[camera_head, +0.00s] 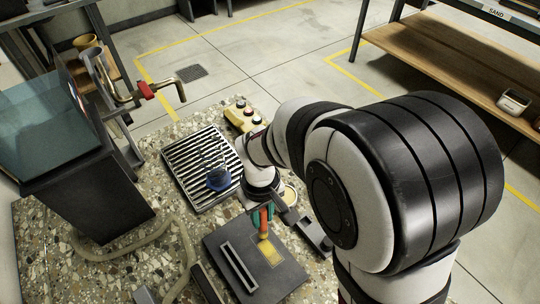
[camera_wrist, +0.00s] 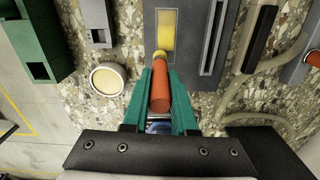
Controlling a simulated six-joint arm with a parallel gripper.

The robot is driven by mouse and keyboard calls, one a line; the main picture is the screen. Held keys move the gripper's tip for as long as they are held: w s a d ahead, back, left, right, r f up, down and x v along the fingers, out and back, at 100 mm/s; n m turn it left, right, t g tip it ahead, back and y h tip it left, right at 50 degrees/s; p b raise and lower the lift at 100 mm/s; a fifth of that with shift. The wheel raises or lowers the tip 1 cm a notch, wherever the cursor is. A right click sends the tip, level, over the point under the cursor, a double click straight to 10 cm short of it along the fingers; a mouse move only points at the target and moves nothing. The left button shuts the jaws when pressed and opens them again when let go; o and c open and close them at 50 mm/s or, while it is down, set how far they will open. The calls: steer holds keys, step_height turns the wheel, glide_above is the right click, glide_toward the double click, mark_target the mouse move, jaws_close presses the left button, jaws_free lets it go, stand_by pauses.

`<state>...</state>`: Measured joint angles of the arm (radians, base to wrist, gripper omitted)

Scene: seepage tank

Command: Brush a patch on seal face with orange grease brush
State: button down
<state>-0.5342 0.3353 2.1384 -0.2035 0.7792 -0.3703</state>
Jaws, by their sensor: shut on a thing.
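My gripper (camera_head: 263,213) has teal fingers and is shut on the orange grease brush (camera_head: 264,226). The brush (camera_wrist: 160,92) points away from the wrist between the fingers (camera_wrist: 159,76) in the wrist view, with its yellowish tip at the near end of a yellow patch (camera_wrist: 166,31). The patch lies on a dark grey plate (camera_wrist: 135,42) with a long slot beside it; this looks like the seal face. The plate (camera_head: 285,277) also shows in the head view, below my gripper. I cannot tell whether the tip touches the patch.
A round dish with cream-coloured contents (camera_wrist: 107,79) stands left of the brush. A grey block (camera_wrist: 96,20) and a green block (camera_wrist: 38,42) lie farther left. A hose (camera_head: 182,262), a slotted grate (camera_head: 190,160) and a glass tank (camera_head: 50,120) stand around the speckled top.

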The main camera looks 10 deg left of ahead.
steer(key=shift+f, duration=0.65)
stand_by(0.8)
steer(key=shift+s+a, duration=0.65)
steer(key=shift+a, duration=0.15)
steer(key=shift+d, duration=0.1)
steer(key=shift+w+d, duration=0.7)
steer(key=shift+d, duration=0.05)
steer(key=shift+s+a, duration=0.1)
steer(key=shift+s+a, duration=0.65)
steer(key=shift+a, duration=0.05)
